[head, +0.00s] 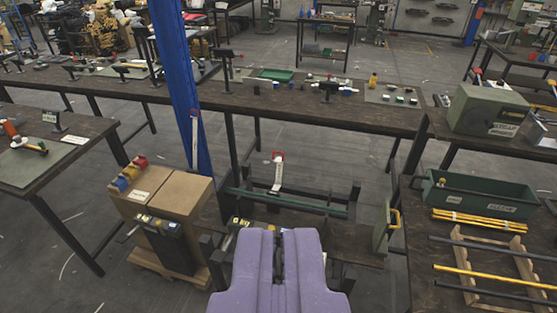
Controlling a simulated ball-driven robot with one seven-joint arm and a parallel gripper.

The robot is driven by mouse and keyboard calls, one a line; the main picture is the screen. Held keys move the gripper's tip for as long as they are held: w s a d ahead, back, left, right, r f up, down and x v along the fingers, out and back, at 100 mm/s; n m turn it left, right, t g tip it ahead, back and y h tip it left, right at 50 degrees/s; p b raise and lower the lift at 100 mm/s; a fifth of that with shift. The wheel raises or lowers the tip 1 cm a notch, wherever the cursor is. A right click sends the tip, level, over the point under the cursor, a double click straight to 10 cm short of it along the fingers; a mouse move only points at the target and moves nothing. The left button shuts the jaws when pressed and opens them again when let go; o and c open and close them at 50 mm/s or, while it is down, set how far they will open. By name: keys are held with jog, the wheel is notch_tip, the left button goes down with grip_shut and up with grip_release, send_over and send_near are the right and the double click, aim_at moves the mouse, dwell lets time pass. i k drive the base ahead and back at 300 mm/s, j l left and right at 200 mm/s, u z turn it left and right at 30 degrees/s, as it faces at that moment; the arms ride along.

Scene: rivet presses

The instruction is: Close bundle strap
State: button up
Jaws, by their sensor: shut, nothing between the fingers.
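My gripper (280,236), purple, is at the bottom centre and shut, with nothing held. Just beyond it, a low dark rack (355,192) holds long dark green bars (290,202). A pale strap-like piece with a red end (278,168) rises above the bars; it looks like the bundle strap and stands open, apart from my gripper. Its lower end and the near part of the rack are partly hidden by my gripper. A second pale strip (195,140) hangs by the blue post.
A blue post (178,70) stands left of the rack. Cardboard boxes (178,205) on a pallet are at left. A long workbench (300,107) crosses behind. At right, a table carries a green bin (480,195), yellow rods (478,222) and a wooden frame (470,265).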

aim_at(280, 160)
jog(key=i+j+z, duration=0.15)
jog(key=i+j, duration=0.2)
jog(key=i, duration=0.35)
jog(key=i+j+z, duration=0.2)
jog(key=i+j, duration=0.25)
jog(key=i, duration=0.25)
jog(key=i+j+z, duration=0.15)
jog(key=i+j, duration=0.45)
jog(key=i, duration=0.05)
